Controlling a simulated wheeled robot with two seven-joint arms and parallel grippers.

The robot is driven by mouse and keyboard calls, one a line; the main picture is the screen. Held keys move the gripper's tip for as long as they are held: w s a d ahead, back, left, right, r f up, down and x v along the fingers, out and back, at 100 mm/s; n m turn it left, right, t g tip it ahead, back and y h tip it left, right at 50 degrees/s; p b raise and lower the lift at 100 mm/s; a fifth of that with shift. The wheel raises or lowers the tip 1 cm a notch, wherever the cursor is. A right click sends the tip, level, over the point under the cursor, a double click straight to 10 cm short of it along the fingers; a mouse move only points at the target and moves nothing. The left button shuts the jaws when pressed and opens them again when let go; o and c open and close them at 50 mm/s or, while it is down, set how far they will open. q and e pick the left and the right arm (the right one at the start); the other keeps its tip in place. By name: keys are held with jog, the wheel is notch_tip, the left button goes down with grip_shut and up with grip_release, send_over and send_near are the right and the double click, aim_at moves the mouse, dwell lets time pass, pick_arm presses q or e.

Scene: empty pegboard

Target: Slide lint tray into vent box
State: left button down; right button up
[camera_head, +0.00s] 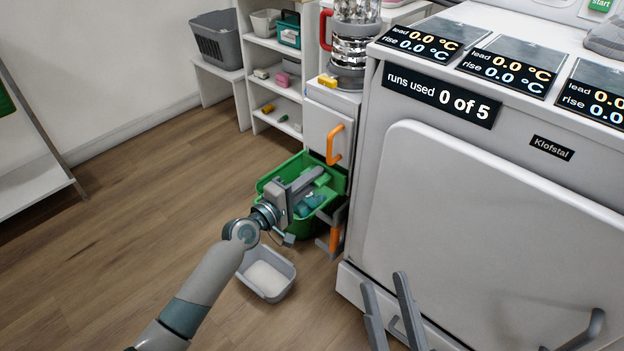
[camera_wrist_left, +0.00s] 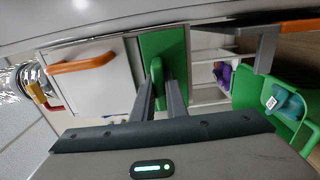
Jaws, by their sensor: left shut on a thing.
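My left gripper (camera_head: 312,178) is shut on the green handle of a green-fronted piece, which I take to be the lint tray (camera_wrist_left: 178,48). In the wrist view the fingers (camera_wrist_left: 162,85) close on the handle. The green front stands beside a white door with an orange handle (camera_wrist_left: 90,64), on the cabinet (camera_head: 322,128) that seems to be the vent box. I cannot tell how far the tray is inside. A grey flap with another orange handle (camera_head: 334,238) stands below. My right gripper (camera_head: 384,280) is open and empty before the washer-like machine.
A green bin (camera_head: 262,184) with a teal item (camera_head: 308,204) stands below my left gripper. A grey tub (camera_head: 268,292) with pale contents sits on the floor. The white machine (camera_head: 480,220) fills the right side. Shelves (camera_head: 262,65) stand behind. Floor at the left is clear.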

pick_arm(q)
jog(key=shift+w+d, duration=0.3)
jog(key=shift+w, duration=0.15)
pick_arm(e)
jog(key=shift+f, duration=0.3)
pick_arm(q)
jog(key=c, duration=1.7)
grip_release()
pick_arm(e)
jog(key=shift+r, duration=0.1)
